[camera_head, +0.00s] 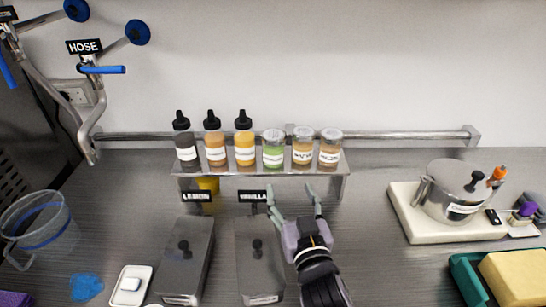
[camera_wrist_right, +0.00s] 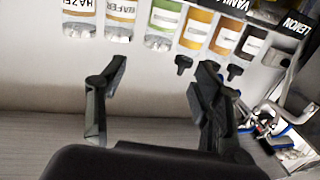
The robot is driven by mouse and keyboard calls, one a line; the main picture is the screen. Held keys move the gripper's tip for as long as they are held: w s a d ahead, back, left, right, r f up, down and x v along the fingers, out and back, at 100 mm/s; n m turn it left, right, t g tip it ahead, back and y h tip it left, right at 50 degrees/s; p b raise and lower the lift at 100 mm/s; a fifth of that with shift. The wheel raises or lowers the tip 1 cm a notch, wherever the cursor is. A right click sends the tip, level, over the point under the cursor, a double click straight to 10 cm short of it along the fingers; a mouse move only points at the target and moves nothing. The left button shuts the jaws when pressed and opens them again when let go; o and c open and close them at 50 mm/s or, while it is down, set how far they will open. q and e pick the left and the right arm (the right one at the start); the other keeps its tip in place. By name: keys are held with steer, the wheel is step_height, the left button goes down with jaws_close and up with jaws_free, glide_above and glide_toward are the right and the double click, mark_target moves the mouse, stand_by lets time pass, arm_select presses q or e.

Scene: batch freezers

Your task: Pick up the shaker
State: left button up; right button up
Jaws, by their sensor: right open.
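Three clear-lidded jars that look like shakers stand upright on the right half of the metal shelf (camera_head: 262,172): a green one (camera_head: 273,149), a tan one (camera_head: 303,147) and a brownish one (camera_head: 330,149). I cannot tell which is the task's shaker. My right gripper (camera_head: 293,192) is open and empty, in front of and below the shelf, pointing toward the jars. In the right wrist view, the right gripper (camera_wrist_right: 162,66) has its fingers spread apart, and the green jar (camera_wrist_right: 163,22) shows beyond them with nothing between the fingers. My left gripper is not in view.
Several things are close by: dark bottle (camera_head: 184,140), orange bottle (camera_head: 214,142), yellow bottle (camera_head: 244,142) on the shelf; two lidded steel containers (camera_head: 188,262) (camera_head: 260,270) below; pot (camera_head: 452,190) on a white base at right; clear pitcher (camera_head: 40,225) at left.

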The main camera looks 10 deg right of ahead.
steer(key=p, duration=0.4)
glide_toward(276, 151)
steer(key=w, duration=0.5)
steer(key=shift+r, duration=0.15)
steer(key=shift+w, duration=0.8)
steer(key=w+p, duration=0.1)
steer(key=w, duration=0.2)
steer(key=shift+w, duration=0.2)
steer(key=shift+w+p, duration=0.3)
steer(key=shift+w, duration=0.2)
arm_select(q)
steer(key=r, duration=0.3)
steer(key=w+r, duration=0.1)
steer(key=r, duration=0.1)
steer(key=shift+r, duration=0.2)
arm_select(e)
steer(key=shift+c, duration=0.5)
steer(key=c, duration=0.8)
